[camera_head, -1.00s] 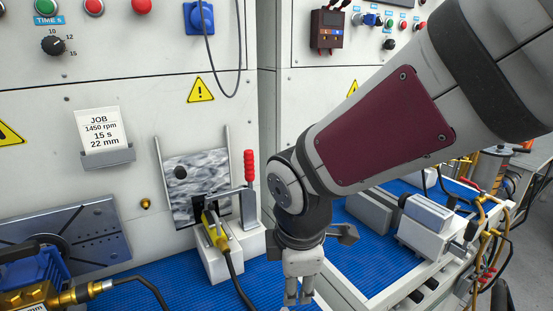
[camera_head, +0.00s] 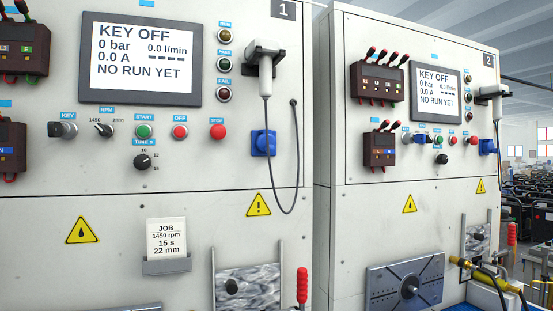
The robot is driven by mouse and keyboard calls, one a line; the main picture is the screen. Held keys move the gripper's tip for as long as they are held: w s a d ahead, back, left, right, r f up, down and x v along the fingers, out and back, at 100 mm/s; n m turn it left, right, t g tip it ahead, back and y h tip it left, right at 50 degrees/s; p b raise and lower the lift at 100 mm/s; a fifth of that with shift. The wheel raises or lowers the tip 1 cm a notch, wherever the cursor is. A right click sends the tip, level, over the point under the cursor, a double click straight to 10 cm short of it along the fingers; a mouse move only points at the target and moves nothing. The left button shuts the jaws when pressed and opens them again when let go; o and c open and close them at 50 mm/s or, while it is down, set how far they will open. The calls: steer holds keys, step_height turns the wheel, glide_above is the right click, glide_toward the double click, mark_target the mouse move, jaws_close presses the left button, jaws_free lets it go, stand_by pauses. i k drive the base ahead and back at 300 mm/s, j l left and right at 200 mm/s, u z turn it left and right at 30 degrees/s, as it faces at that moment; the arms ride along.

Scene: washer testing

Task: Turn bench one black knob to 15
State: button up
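Bench one's black time knob (camera_head: 142,162) sits below the green start button on the left panel. Its dial is labelled TIME s, with marks 10, 12 and 15; 15 is at the lower right. The knob's pointer is too small to read surely. Another black knob, the RPM selector (camera_head: 103,129), sits up and left between 1450 and 2800. The job card (camera_head: 166,238) below reads 1450 rpm, 15 s, 22 mm. My gripper and arm are not in view.
The bench one screen (camera_head: 140,58) reads KEY OFF and NO RUN YET. A key switch (camera_head: 63,129), red off button (camera_head: 180,131) and red stop button (camera_head: 217,131) surround the knob. A grey cable (camera_head: 295,150) hangs at right. Bench two (camera_head: 415,185) stands further right.

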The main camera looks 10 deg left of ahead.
mark_target(142, 161)
steer(key=u, duration=1.15)
